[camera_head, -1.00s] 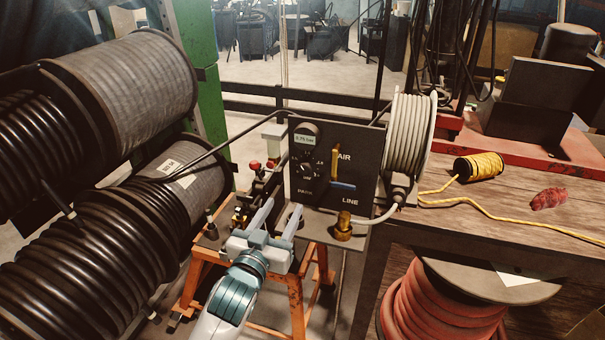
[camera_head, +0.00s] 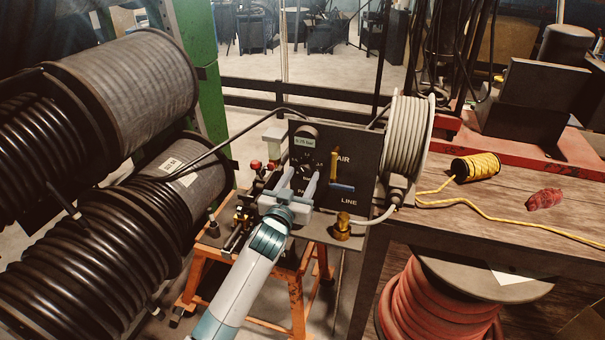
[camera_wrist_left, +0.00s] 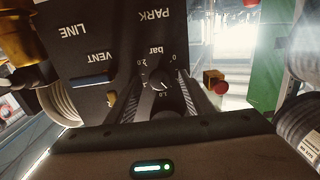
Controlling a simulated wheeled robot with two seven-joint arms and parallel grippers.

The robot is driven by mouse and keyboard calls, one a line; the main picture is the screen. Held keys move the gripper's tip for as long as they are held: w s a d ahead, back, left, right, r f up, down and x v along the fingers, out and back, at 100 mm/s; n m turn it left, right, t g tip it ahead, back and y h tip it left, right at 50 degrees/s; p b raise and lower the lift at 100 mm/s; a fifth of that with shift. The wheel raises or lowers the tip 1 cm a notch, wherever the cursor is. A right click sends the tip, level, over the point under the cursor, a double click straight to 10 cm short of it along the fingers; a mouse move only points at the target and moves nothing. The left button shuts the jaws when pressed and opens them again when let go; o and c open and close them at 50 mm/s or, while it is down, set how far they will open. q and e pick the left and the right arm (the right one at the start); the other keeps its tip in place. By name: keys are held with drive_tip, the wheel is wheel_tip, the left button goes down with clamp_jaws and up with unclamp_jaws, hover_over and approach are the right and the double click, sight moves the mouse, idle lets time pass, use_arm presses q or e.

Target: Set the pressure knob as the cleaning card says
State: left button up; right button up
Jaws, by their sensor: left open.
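The black control panel (camera_head: 370,150) stands on an orange-legged stand. Its pressure knob (camera_wrist_left: 158,78) shows in the left wrist view, inside a white bar scale. In the head view my fingers cover part of the knob. A small green display (camera_head: 304,142) sits above the knob; its digits are too small to read surely. My left gripper (camera_head: 299,178) is open in front of the panel at the knob. In the left wrist view its fingers (camera_wrist_left: 160,85) lie on either side of the knob; I cannot tell if they touch. My right gripper is out of view. I see no readable cleaning card.
A blue lever (camera_head: 342,187) marked VENT and a brass fitting (camera_head: 342,228) are close to the right. Red-topped parts (camera_head: 256,166) stand left of the panel. A pale hose coil (camera_head: 407,135) and a wooden bench (camera_head: 500,210) are at right; large hose reels (camera_head: 130,80) fill the left.

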use_arm(q)
drive_tip(key=shift+w+d, duration=0.25)
drive_tip(key=shift+w, duration=0.35)
drive_tip(key=c, duration=1)
drive_tip(key=shift+m, duration=0.3)
drive_tip(key=m+p, duration=0.1)
drive_tip(key=m, duration=0.4)
drive_tip(key=shift+a+r+m, duration=0.1)
drive_tip(key=shift+m, duration=0.3)
drive_tip(key=m+p, duration=0.1)
drive_tip(key=m, duration=0.5)
drive_tip(key=shift+m, duration=0.4)
